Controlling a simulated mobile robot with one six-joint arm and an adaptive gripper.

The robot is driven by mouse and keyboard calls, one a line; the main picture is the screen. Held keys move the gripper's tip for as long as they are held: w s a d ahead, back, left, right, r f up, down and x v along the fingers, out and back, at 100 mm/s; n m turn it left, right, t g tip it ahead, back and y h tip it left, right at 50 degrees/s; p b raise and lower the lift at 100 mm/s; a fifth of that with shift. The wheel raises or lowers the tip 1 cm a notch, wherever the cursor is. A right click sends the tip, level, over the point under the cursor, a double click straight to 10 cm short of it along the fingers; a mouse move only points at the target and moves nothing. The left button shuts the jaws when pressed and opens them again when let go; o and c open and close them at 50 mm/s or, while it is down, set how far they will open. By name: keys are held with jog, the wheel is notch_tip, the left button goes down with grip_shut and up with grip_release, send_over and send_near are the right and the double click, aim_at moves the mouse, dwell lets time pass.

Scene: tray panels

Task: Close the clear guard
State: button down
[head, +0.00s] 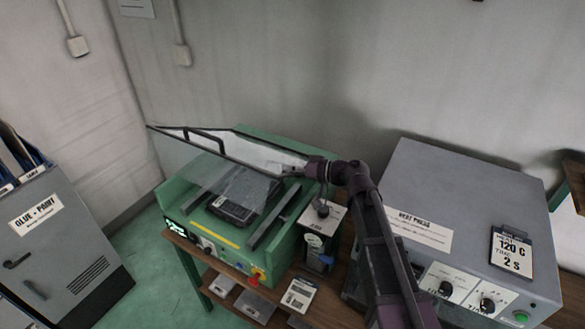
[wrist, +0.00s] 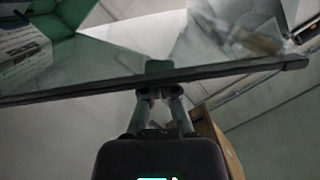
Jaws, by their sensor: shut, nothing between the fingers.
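The clear guard (head: 205,172) is a see-through panel with a dark frame on the green machine (head: 285,255). It stands raised and tilted over the machine's bed, where a dark part (head: 235,208) lies. My gripper (head: 293,170) is at the right end of the guard's dark edge. In the wrist view, the guard's dark frame bar (wrist: 215,74) crosses the picture just beyond my gripper (wrist: 160,96). The fingers are shut with nothing between them, close to the bar. I cannot tell whether they touch it.
A grey heat press (head: 440,190) stands right of the machine, close to my arm. A small dark box with a white label (head: 318,225) sits between them. A red button (head: 253,282) is on the machine's front. A grey glue-paint cabinet (head: 70,240) stands at left.

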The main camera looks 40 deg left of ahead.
dwell(0.4)
jog(key=shift+d, duration=0.1)
jog(key=p+v, duration=0.2)
jog(key=v, duration=0.8)
jog(key=shift+s+r, duration=0.1)
jog(key=shift+s, duration=0.05)
dwell(0.3)
jog(key=s+a+r+n+g+h+p, duration=0.1)
jog(key=s+a+r+n+h+p, duration=0.2)
jog(key=a+r+p, duration=0.9)
jog(key=shift+s+r+h+p, duration=0.9)
jog(key=shift+h+p, duration=1)
jog(key=shift+p, duration=2.9)
jog(key=shift+s+f, duration=0.2)
jog(key=shift+f, duration=0.05)
